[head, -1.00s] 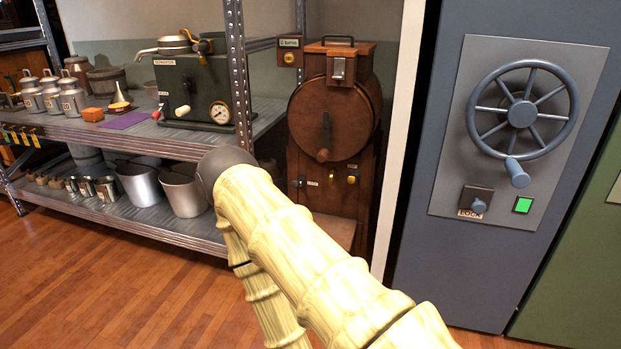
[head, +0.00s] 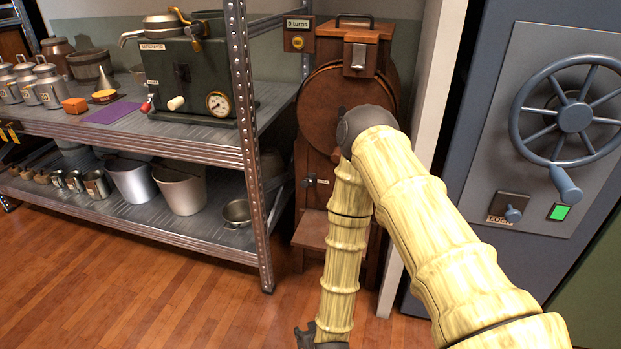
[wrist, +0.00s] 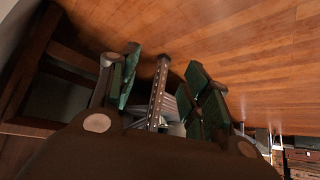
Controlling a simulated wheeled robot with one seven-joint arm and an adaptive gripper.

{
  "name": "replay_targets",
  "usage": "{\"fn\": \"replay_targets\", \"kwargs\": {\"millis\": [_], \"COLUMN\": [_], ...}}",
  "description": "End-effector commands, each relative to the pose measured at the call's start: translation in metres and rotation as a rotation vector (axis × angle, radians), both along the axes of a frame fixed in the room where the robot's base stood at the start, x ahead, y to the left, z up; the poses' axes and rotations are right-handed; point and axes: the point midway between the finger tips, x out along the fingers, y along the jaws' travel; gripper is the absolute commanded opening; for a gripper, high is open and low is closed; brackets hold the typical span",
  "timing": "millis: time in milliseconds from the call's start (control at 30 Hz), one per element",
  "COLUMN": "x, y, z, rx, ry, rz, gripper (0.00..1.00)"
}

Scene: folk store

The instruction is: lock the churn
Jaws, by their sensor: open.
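The churn (head: 316,111) is a brown wooden drum on a wooden stand, at the centre of the head view. A metal latch (head: 359,54) sits at its top front, and a "0 turns" panel with a yellow button (head: 297,43) is at its upper left. A small knob with a white label (head: 309,180) is on the stand's left front. My arm hides the drum's lower right and crank. My gripper (wrist: 165,82) is open and empty in the wrist view, its green-padded fingers apart. In the head view, only a dark part of the arm's end shows low, near the floor.
A metal shelf (head: 190,132) with a green separator (head: 190,85), cans and pots stands left of the churn. Its front post (head: 249,150) is close by. A blue-grey door with a handwheel (head: 574,117) and lock knob (head: 513,214) is at right. Wooden floor is clear at lower left.

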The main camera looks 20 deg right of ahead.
Motion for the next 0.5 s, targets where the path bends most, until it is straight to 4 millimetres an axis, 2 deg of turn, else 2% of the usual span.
{"fn": "replay_targets", "kwargs": {"millis": [33, 100, 200, 300, 333, 400, 500], "x": [0.046, 0.104, 0.174, 0.226, 0.237, 0.258, 0.275], "y": [0.004, 0.004, -0.003, -0.018, -0.023, -0.034, -0.046], "z": [0.026, 0.060, 0.115, 0.170, 0.185, 0.215, 0.244], "rx": [-0.016, -0.056, -0.128, -0.207, -0.230, -0.281, -0.332], "ry": [-0.118, -0.274, -0.473, -0.630, -0.667, -0.738, -0.801], "rz": [-0.023, -0.063, -0.144, -0.239, -0.267, -0.328, -0.393], "gripper": [0.48, 0.48, 0.48, 0.48, 0.48, 0.48, 0.48]}}
